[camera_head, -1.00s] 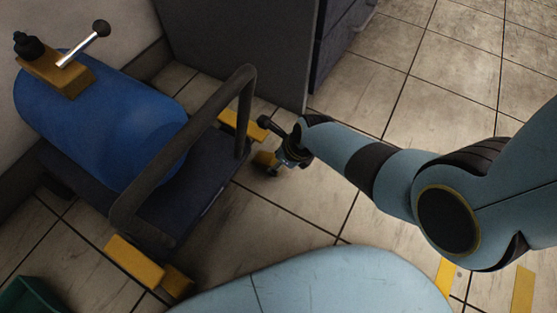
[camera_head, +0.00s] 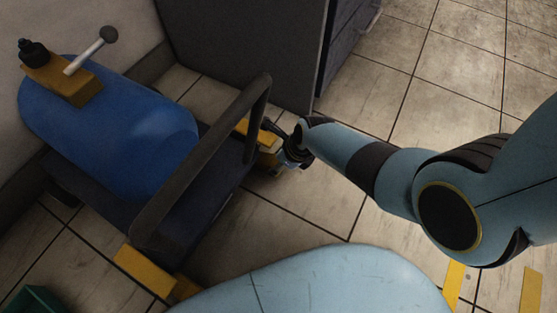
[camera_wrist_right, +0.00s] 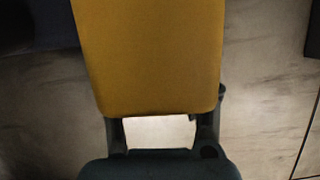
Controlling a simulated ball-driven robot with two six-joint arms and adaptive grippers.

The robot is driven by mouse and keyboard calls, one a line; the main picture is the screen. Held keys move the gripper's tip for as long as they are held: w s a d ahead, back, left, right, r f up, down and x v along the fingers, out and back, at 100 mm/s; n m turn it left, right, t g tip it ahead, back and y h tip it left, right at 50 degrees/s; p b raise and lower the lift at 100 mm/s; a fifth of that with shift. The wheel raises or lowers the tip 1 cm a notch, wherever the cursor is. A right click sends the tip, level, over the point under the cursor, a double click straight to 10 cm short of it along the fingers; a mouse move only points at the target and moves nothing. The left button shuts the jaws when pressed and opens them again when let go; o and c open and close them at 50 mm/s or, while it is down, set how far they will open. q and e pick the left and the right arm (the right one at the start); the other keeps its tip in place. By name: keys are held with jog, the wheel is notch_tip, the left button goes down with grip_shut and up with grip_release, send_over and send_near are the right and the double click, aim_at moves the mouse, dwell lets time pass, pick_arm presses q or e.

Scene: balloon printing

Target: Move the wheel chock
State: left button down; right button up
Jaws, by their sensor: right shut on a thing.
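A yellow wheel chock (camera_head: 267,141) is at the right end of the dark trolley, on the tiled floor. My right gripper (camera_head: 281,157) is at its near right side, small and partly hidden by my wrist. In the right wrist view the yellow chock (camera_wrist_right: 150,55) fills the upper middle, and the fingers (camera_wrist_right: 162,130) are shut on it. I cannot tell whether the chock touches the floor. Another yellow chock (camera_head: 143,270) lies at the trolley's near end. My left gripper is not in view.
The trolley carries a blue tank (camera_head: 110,130) and has a dark tube handle (camera_head: 200,160) rising close to my right gripper. A grey cabinet (camera_head: 250,50) stands behind. A green box (camera_head: 35,300) is at the lower left. Tiled floor at the right is open.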

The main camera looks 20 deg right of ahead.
jog(key=o, duration=1.4)
jog(key=v, duration=1.2)
jog(key=shift+w+a, duration=0.1)
